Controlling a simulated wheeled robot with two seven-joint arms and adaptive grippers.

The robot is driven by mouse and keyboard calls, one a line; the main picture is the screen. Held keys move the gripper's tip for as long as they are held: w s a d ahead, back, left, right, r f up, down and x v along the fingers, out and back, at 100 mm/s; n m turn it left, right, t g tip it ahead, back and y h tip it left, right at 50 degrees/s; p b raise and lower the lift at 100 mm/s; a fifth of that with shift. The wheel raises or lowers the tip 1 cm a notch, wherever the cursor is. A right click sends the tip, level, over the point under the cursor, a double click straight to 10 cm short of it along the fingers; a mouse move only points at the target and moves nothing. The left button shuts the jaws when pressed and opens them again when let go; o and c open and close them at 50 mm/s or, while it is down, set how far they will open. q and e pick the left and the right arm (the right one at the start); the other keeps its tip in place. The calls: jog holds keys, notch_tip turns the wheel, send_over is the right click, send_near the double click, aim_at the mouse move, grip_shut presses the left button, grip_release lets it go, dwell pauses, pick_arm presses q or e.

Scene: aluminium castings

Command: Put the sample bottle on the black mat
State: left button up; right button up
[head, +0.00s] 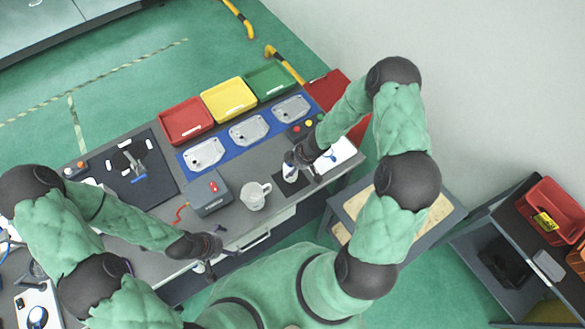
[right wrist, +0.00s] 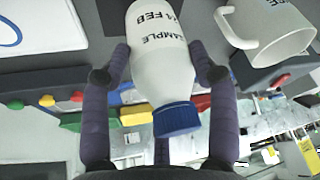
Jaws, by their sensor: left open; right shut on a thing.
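The sample bottle (right wrist: 162,72), white with a blue cap and black lettering, is between the two fingers of my right gripper (right wrist: 160,62), which is shut on it. The bottle shows in the head view (head: 290,174) near the front of the bench, partly covered by the gripper. A small black mat (head: 308,181) shows in part right beside the bottle; a dark patch also shows behind the bottle in the right wrist view (right wrist: 115,16). I cannot tell whether the bottle touches the mat. My left gripper (head: 211,270) is open and empty at the bench's front edge.
A white mug (head: 254,197) stands left of the bottle, beside a grey box (head: 207,194). A white sheet (head: 338,156) lies to the right. Grey castings (head: 248,130) lie on a blue strip behind, with red, yellow and green trays (head: 228,99) beyond.

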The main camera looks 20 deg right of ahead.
jog(key=shift+w+d+f, duration=0.1)
jog(key=shift+w+f, duration=0.1)
jog(key=shift+f, duration=0.15)
jog(key=shift+f+b, duration=0.3)
jog(key=shift+f, duration=1.2)
jog(key=shift+f, duration=0.1)
jog(key=o, duration=1.4)
